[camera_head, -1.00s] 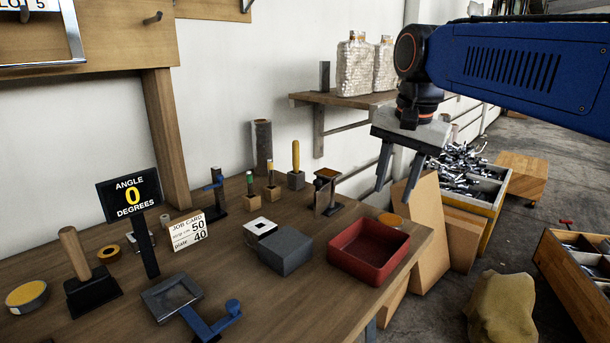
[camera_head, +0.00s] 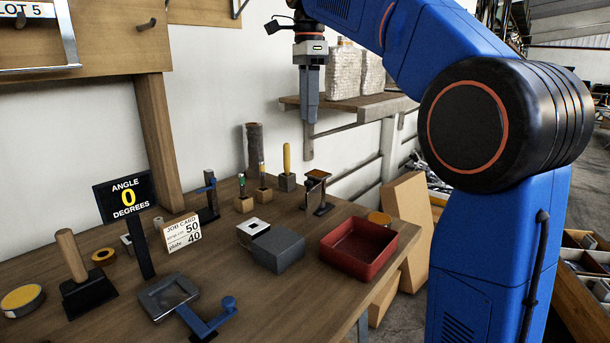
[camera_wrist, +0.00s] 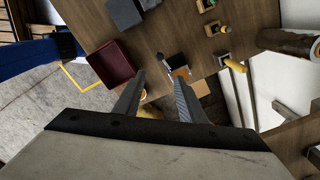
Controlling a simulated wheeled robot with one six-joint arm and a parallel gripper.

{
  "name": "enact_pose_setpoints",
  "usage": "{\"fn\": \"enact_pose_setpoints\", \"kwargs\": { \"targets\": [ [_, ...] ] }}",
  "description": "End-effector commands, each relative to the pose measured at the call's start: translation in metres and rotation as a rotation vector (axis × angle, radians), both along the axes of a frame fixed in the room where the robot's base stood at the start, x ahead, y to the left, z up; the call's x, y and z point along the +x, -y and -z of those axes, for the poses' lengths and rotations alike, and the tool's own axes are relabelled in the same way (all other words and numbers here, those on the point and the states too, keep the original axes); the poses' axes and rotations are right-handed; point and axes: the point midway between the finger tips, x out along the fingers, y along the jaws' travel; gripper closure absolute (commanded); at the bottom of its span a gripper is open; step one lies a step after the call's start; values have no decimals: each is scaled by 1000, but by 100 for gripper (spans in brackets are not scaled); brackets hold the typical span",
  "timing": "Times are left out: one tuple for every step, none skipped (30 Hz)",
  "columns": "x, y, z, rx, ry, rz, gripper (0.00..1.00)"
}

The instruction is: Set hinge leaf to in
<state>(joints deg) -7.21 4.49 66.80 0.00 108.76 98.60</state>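A small stand with a brown top and an upright metal plate (camera_head: 316,194), which looks like the hinge, stands near the back right of the bench. The plate appears to stand out to the side, but I cannot tell its exact angle. What looks like the same piece shows beyond the fingers in the wrist view (camera_wrist: 177,66). My gripper (camera_head: 308,156) points down above and behind this stand, apart from it. In the wrist view my gripper (camera_wrist: 159,78) is open, with nothing between its fingers.
A red tray (camera_head: 358,247) and a grey block (camera_head: 278,250) stand in front of the hinge stand. Several handled tools (camera_head: 286,168) stand to its left. A wall shelf (camera_head: 360,104) with white bags is behind my gripper.

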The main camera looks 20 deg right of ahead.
Motion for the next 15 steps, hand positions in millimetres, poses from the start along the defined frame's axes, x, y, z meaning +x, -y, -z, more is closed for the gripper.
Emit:
{"fn": "enact_pose_setpoints", "kwargs": {
  "targets": [
    [-1, 0, 5, 0, -2, 0, 63],
    [-1, 0, 9, 0, -2, -1, 63],
    [-1, 0, 15, 0, -2, -1, 63],
    [-1, 0, 20, 0, -3, -1, 63],
    [-1, 0, 24, 0, -2, -1, 63],
    [-1, 0, 32, -1, -3, -1, 63],
    [-1, 0, 37, 0, -2, -2, 63],
    [-1, 0, 42, 0, -2, -2, 63],
    [-1, 0, 49, 0, -2, -2, 63],
    [-2, 0, 55, 0, -2, -2, 63],
    [-1, 0, 60, 0, -3, -2, 63],
    [-1, 0, 67, 0, -2, -2, 63],
    [-1, 0, 73, 0, -3, -2, 63],
    [-1, 0, 78, 0, -2, -2, 63],
    [-1, 0, 85, 0, -2, -2, 63]
  ]
}}
